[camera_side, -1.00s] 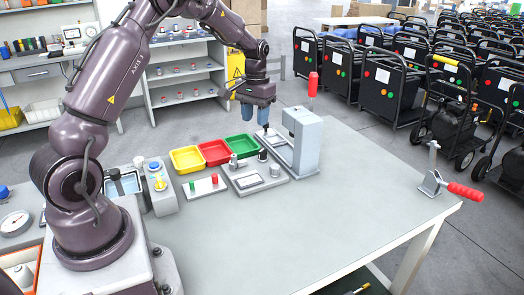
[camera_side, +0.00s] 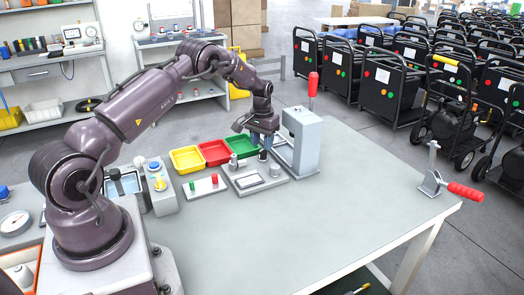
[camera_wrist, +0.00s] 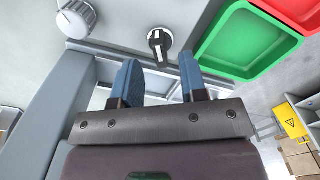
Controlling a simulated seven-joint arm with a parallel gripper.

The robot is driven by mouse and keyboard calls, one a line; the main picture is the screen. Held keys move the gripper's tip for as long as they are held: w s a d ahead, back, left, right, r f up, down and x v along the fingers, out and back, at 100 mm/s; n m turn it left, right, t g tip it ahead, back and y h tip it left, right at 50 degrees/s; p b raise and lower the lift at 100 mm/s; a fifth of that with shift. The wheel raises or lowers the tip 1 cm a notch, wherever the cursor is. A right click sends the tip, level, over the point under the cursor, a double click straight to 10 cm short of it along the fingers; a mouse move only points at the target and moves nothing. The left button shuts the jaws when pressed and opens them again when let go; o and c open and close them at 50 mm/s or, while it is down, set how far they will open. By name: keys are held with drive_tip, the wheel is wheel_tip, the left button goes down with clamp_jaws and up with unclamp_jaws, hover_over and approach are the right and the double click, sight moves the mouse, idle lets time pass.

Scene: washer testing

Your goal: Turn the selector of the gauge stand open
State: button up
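My gripper (camera_side: 262,146) is low over the stand's far edge.
A silver knob (camera_wrist: 77,18) is beside the selector. The tall grey press (camera_side: 305,140) with a red-handled lever stands close on the right. Green (camera_side: 243,146), red (camera_side: 214,152) and yellow (camera_side: 187,159) trays are on the left. The front of the bench (camera_side: 300,230) is clear.

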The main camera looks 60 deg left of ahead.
sight(262, 150)
drive_tip(key=shift+f, duration=1.8)
clamp_jaws()
drive_tip(key=n, duration=0.6)
drive_tip(key=shift+w+d+n, duration=0.1)
drive_tip(key=shift+n, duration=0.2)
drive_tip(key=n, duration=0.5)
drive_tip(key=shift+w, duration=0.1)
drive_tip(key=shift+n, duration=0.3)
